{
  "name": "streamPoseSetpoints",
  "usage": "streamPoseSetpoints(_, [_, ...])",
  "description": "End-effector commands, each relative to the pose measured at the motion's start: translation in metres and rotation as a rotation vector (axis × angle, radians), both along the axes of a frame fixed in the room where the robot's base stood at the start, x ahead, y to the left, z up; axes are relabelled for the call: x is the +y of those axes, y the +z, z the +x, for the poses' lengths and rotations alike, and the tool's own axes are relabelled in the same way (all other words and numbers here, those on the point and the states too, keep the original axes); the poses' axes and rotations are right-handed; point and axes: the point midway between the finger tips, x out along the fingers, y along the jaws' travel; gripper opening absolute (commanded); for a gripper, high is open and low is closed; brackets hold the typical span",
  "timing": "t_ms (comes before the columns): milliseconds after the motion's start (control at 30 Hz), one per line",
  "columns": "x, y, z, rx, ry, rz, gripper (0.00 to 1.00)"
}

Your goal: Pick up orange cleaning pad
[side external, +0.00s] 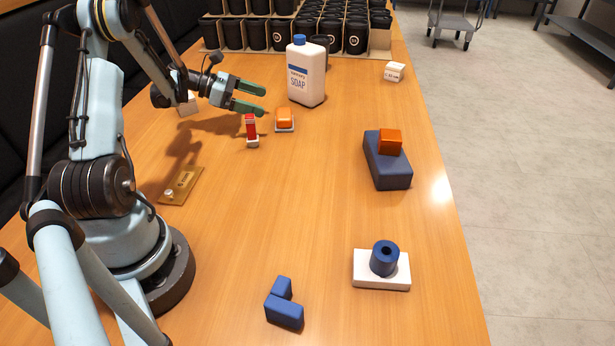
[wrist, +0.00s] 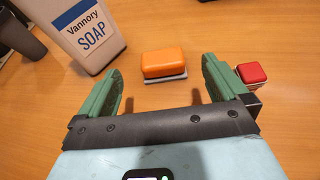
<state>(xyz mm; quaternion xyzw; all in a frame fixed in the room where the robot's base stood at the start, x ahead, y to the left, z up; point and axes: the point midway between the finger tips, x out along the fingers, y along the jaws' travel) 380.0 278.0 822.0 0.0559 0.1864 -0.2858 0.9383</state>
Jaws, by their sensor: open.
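The orange cleaning pad (side external: 285,115) lies on a thin light-grey base on the wooden table, in front of the soap bottle. In the wrist view the pad (wrist: 162,62) is beyond and between the two green fingers. My gripper (side external: 256,99) is open and empty, above the table and to the left of the pad in the side view. In the wrist view my gripper (wrist: 163,85) shows a clear gap between its fingers, and nothing touches the pad.
A white soap bottle (side external: 306,75) stands close behind the pad. A red block piece (side external: 250,126) stands just left of the pad; its red top (wrist: 251,73) is beside the right finger. Black cups (side external: 256,36) fill the back.

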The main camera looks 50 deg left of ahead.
Motion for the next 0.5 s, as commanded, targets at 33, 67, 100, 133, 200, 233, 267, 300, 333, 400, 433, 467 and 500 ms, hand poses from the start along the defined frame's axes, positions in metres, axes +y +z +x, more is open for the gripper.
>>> streamPoseSetpoints(33, [0.0, -0.01, 0.0, -0.001, 0.0, 0.001, 1.0])
streamPoseSetpoints(67, [0.0, -0.014, 0.0, -0.001, 0.0, 0.001, 1.0])
streamPoseSetpoints(100, [0.0, -0.019, 0.0, -0.001, 0.0, 0.001, 1.0])
streamPoseSetpoints(133, [0.0, -0.021, 0.0, -0.001, 0.0, 0.001, 1.0])
streamPoseSetpoints(200, [-0.001, -0.025, 0.001, 0.0, -0.001, 0.0, 1.0])
streamPoseSetpoints(233, [-0.002, -0.027, 0.002, 0.0, -0.002, 0.002, 1.0])
streamPoseSetpoints(267, [-0.003, -0.028, 0.004, 0.0, -0.002, 0.002, 1.0])
streamPoseSetpoints(300, [-0.005, -0.029, 0.007, 0.0, -0.002, 0.002, 1.0])
streamPoseSetpoints(333, [-0.006, -0.031, 0.009, 0.0, -0.003, 0.002, 1.0])
streamPoseSetpoints(400, [-0.01, -0.033, 0.015, 0.0, -0.004, 0.002, 1.0])
streamPoseSetpoints(433, [-0.012, -0.035, 0.017, 0.0, -0.003, 0.002, 1.0])
streamPoseSetpoints(467, [-0.013, -0.036, 0.019, 0.0, -0.003, 0.002, 1.0])
streamPoseSetpoints(500, [-0.015, -0.037, 0.022, 0.0, -0.003, 0.002, 1.0])
